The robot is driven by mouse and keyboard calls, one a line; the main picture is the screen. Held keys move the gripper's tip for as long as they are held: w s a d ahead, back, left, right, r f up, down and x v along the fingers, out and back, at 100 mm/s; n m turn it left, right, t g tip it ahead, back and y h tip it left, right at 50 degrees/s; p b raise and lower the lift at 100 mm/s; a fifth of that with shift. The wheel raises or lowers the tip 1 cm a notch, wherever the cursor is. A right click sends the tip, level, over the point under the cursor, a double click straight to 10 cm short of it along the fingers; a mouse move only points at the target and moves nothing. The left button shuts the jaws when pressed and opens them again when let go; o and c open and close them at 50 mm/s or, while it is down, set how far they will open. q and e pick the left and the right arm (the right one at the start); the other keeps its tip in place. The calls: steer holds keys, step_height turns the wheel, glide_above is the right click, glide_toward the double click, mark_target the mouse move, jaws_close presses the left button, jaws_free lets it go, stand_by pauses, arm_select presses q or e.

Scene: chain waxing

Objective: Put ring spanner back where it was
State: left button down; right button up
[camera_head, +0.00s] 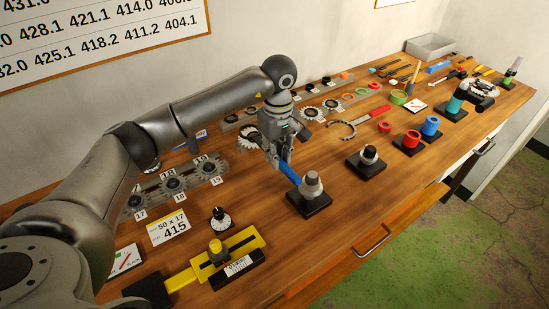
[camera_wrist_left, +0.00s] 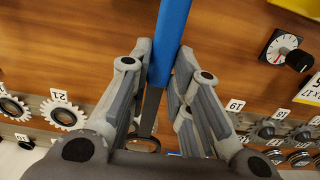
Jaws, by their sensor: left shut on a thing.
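My left gripper (camera_head: 279,160) is shut on the ring spanner, around the dark shank (camera_wrist_left: 151,108) beside its blue handle (camera_wrist_left: 172,35). In the head view the blue handle (camera_head: 290,174) slants from the fingers down to the right. Its lower end overlaps a grey-topped knob (camera_head: 313,182) on a black base; I cannot tell whether they touch. A dark ring shape shows below the shank in the wrist view, partly hidden by the gripper; I cannot tell whether it is the spanner's ring end. My right gripper is not in view.
Sprockets (camera_head: 173,184) with number cards lie at left on the wooden bench (camera_head: 270,235). A yellow gauge (camera_head: 222,255) is at the front left. Another knobbed stand (camera_head: 369,155), a red-handled tool (camera_head: 378,111) and red and blue cups are to the right.

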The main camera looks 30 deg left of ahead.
arm_select(q)
steer(key=shift+w+a+f, duration=0.3)
steer(key=shift+a+f, duration=0.05)
steer(key=shift+f, duration=0.15)
step_height(320, 180, down, 3)
steer(key=shift+a+r+p, duration=0.1)
steer(key=shift+a+p, duration=0.05)
steer(key=shift+p, duration=1.1)
steer(key=shift+f, duration=0.4)
steer(key=shift+f, duration=0.15)
steer(key=c, duration=1.3)
jaws_free()
